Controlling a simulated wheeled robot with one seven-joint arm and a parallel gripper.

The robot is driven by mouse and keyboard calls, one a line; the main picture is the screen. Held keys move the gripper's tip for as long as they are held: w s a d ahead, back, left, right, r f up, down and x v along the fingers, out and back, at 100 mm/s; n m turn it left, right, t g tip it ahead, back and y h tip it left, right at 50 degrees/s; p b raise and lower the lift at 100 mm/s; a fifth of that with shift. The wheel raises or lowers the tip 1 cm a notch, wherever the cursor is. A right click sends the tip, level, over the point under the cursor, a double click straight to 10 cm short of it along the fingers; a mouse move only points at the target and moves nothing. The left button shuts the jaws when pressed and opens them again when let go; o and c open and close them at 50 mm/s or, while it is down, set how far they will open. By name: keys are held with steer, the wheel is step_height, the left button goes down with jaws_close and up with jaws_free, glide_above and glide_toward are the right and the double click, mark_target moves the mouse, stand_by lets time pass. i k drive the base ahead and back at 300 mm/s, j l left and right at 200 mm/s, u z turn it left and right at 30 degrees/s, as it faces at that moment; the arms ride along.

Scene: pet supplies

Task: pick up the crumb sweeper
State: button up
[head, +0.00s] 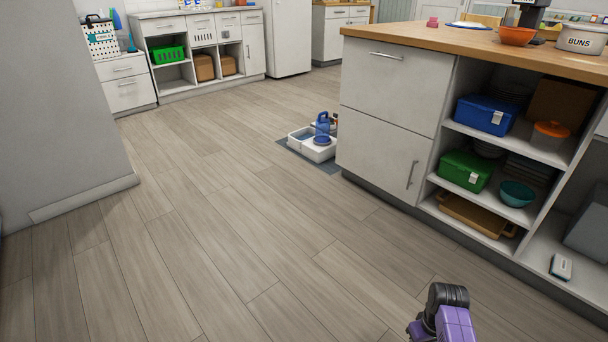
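A small white object with a dark blue-grey part (561,267) lies at the front of the island's lowest right shelf, near the right edge of the head view. It may be the crumb sweeper, but it is too small to tell for sure. A purple and black part of my own arm shows at the bottom edge, to the left of and below that object. No gripper fingers show, so whether my gripper is open or shut is hidden.
The island (395,90) has open shelves holding a blue box (485,114), a green box (465,170) and a teal bowl (516,193). White trays (317,150) with a blue dispenser (322,127) stand on a floor mat. A grey wall (60,110) stands left. The floor between is clear.

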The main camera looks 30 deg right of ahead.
mark_target(561, 266)
steer(key=i+z, duration=0.3)
steer(key=z, duration=0.15)
steer(key=i+z, duration=0.3)
steer(key=z, duration=0.15)
steer(key=i+j+z, duration=0.1)
steer(key=i+z, duration=0.2)
steer(key=z, duration=0.15)
steer(key=i+j+z, duration=0.25)
steer(key=z, duration=0.2)
steer(key=i+l+z, duration=0.15)
steer(key=i+z, duration=0.5)
steer(key=z, duration=0.15)
steer(key=i+l+u, duration=0.2)
steer(key=u, duration=0.2)
steer(key=i+l+u, duration=0.25)
steer(key=u, duration=0.15)
